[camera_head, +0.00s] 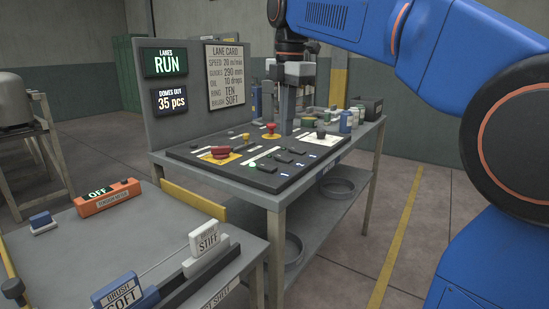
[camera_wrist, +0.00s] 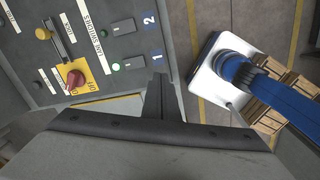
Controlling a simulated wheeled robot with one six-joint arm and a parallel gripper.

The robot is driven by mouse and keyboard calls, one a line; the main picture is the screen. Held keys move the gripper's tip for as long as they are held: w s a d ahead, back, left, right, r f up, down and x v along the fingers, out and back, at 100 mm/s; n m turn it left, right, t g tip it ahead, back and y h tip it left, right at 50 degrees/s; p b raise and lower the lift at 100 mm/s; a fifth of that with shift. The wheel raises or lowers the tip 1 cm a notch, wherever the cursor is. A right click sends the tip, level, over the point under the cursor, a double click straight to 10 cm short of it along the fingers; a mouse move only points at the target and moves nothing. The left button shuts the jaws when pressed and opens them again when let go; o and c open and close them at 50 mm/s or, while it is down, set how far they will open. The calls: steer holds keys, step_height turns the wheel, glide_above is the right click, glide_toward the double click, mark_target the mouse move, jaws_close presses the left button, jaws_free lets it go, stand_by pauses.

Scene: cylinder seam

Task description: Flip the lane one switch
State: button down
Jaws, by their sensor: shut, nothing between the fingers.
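The lane one switch (camera_wrist: 133,62) is a dark block on the grey control panel (camera_wrist: 82,15), beside the number 1 and a lit green lamp (camera_wrist: 115,67). In the head view the lane one switch (camera_head: 267,169) sits near the panel's front edge. The lane two switch (camera_wrist: 121,28) lies beyond it, by the number 2. My gripper (camera_wrist: 158,82) is shut and empty, its tips showing close to the number 1 in the wrist view. In the head view my gripper (camera_head: 287,130) points down over the panel's back part. Whether it touches anything cannot be told.
A red knob on a yellow plate (camera_wrist: 76,78) and a slider with a yellow knob (camera_wrist: 43,33) are near the switches. Blue cans (camera_head: 346,121) stand right of the panel. An upright board with a RUN display (camera_head: 164,62) rises at the left.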

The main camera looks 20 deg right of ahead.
mark_target(267, 168)
steer(key=w+r+n, duration=0.1)
steer(key=w+a+r+n, duration=0.1)
steer(key=w, duration=0.1)
steer(key=w+a+r+n, duration=0.1)
steer(key=n, duration=0.1)
steer(key=shift+w+r+g, duration=0.2)
steer(key=shift+g, duration=0.2)
step_height(267, 168, down, 14)
steer(key=shift+d+f, duration=0.1)
stand_by(0.5)
steer(key=shift+s+f, duration=0.1)
steer(key=shift+f, duration=0.05)
stand_by(0.3)
steer(key=shift+r, duration=0.25)
steer(key=shift+r, duration=0.6)
